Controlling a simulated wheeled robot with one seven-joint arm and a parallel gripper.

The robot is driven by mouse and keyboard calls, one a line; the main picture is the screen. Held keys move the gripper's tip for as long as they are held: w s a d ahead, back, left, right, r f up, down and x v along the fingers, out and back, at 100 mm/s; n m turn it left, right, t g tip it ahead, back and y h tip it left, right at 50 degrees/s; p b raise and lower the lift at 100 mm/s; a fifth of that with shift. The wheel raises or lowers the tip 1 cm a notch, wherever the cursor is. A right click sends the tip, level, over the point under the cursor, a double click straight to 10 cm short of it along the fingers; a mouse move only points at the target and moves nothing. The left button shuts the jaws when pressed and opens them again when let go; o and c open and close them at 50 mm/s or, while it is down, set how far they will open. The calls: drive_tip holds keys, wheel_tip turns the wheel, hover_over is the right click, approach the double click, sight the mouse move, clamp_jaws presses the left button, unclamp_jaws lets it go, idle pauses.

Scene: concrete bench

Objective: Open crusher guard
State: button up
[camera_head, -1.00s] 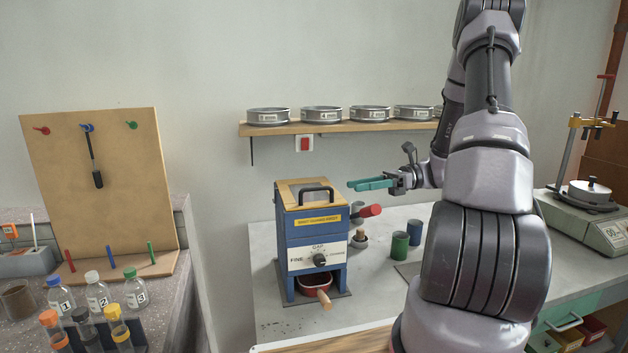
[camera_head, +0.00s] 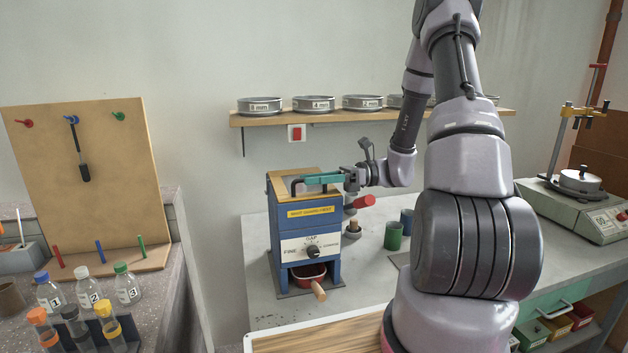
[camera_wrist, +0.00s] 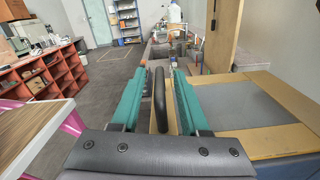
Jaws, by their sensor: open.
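The blue crusher (camera_head: 305,222) stands on the bench with a yellow label and a gap dial on its front. Its guard is the wood-framed top (camera_wrist: 275,86) with a grey panel, lying flat and closed. The guard's black handle (camera_wrist: 160,100) stands up between the fingers in the wrist view. My gripper (camera_head: 312,180) is at the handle, with teal fingers on either side of it. In the wrist view the fingers (camera_wrist: 157,88) are apart, with gaps beside the handle.
A red-ended crank (camera_head: 363,201) sticks out at the crusher's right. Green (camera_head: 393,236) and blue (camera_head: 407,221) cups stand further right. A red drawer pan (camera_head: 308,274) with a wooden handle sits below. A shelf (camera_head: 370,116) with sieves hangs behind.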

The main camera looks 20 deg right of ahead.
clamp_jaws()
idle(1.4)
